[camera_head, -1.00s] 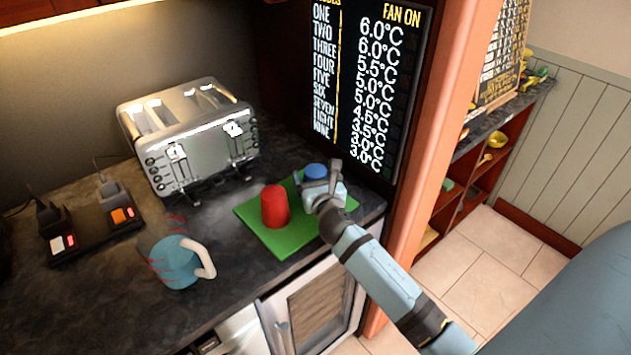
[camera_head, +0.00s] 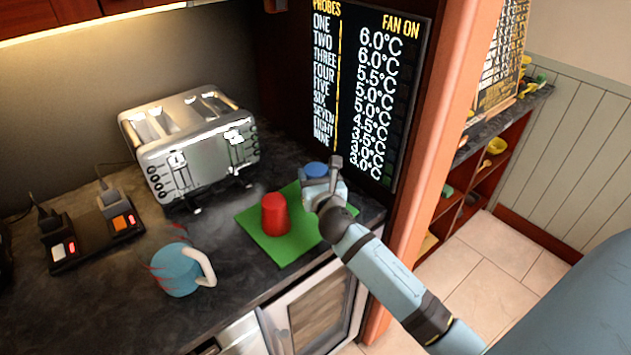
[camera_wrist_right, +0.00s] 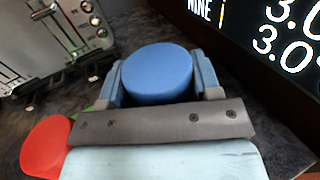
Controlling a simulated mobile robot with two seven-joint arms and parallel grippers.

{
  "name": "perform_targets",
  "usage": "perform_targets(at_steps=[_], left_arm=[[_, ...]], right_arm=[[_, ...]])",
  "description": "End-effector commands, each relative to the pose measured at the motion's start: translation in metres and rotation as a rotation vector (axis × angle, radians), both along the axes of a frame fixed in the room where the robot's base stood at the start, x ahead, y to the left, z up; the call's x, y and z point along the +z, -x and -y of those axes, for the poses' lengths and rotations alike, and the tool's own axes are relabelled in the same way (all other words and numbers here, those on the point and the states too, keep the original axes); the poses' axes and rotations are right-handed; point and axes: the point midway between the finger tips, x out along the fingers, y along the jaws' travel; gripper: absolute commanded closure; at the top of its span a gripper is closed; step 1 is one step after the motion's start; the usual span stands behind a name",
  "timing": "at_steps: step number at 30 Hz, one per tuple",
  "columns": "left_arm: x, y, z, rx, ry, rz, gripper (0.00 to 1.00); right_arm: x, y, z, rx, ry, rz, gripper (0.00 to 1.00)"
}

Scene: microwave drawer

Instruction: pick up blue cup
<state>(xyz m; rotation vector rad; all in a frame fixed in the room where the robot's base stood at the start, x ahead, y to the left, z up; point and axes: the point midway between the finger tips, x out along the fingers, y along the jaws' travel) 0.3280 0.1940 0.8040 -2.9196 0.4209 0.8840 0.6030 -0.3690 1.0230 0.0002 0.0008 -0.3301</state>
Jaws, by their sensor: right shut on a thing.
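The blue cup (camera_head: 315,171) is upside down or seen by its flat closed end, at the back right of the green mat (camera_head: 262,238). My right gripper (camera_head: 322,180) is at the cup and hides most of its side in the head view. In the right wrist view the blue cup (camera_wrist_right: 158,72) sits between the two fingers of my right gripper (camera_wrist_right: 163,85), which is shut on it. Whether the cup touches the mat is hidden. My left gripper is not in view.
A red cup (camera_head: 275,214) stands on the mat, left of my right gripper; it also shows in the wrist view (camera_wrist_right: 45,146). A blue mug (camera_head: 177,270) stands nearer the front left. A toaster (camera_head: 190,140) is behind. A display panel (camera_head: 368,90) rises close on the right.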

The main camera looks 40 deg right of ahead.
Motion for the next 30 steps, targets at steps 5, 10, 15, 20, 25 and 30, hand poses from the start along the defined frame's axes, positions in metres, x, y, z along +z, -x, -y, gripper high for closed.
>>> perform_targets(at_steps=[5, 10, 15, 20, 25, 30], left_arm=[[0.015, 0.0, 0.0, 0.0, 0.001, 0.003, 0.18], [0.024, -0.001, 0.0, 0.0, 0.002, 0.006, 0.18], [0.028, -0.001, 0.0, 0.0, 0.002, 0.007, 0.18], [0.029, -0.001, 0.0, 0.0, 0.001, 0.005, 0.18], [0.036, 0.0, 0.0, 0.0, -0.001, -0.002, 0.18], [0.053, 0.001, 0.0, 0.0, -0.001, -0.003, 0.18]], right_arm=[[0.053, -0.001, 0.001, 0.002, 0.004, 0.007, 0.69], [0.103, -0.001, 0.001, 0.001, 0.004, 0.007, 0.69], [0.141, 0.0, 0.0, 0.001, 0.003, 0.005, 0.69], [0.162, 0.0, 0.0, 0.001, 0.002, 0.003, 0.69], [0.178, 0.0, 0.0, 0.001, 0.0, 0.001, 0.69], [0.194, 0.0, 0.0, 0.0, 0.002, 0.0, 0.69]])
